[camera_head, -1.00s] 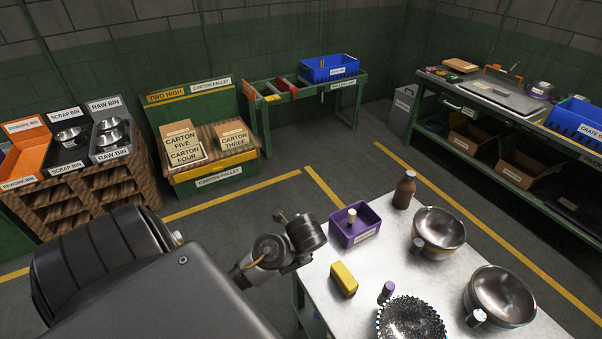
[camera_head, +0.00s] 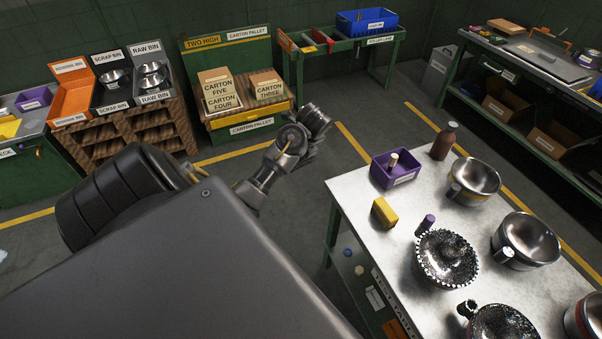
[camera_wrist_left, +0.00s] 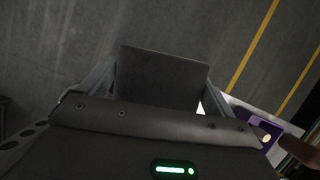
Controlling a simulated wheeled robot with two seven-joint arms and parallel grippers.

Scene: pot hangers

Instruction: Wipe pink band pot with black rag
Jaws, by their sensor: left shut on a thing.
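My left gripper (camera_head: 318,120) is out over the floor, left of the white-topped table and apart from the pots. In the left wrist view it is shut on a flat dark square, which looks like the black rag (camera_wrist_left: 160,78). The rag cannot be made out in the head view. A metal pot with a reddish-pink band (camera_head: 582,318) is cut off at the lower right edge of the head view, on the table. Whether it is the pink band pot I cannot tell for sure. My right gripper is not in view.
The table (camera_head: 352,190) also holds a yellow-banded pot (camera_head: 476,178), another metal pot (camera_head: 530,240), dark speckled pots (camera_head: 446,258), a purple bin (camera_head: 396,172), a brown bottle (camera_head: 443,142) and a yellow block (camera_head: 384,212). Floor is clear between table and carton pallet (camera_head: 250,120).

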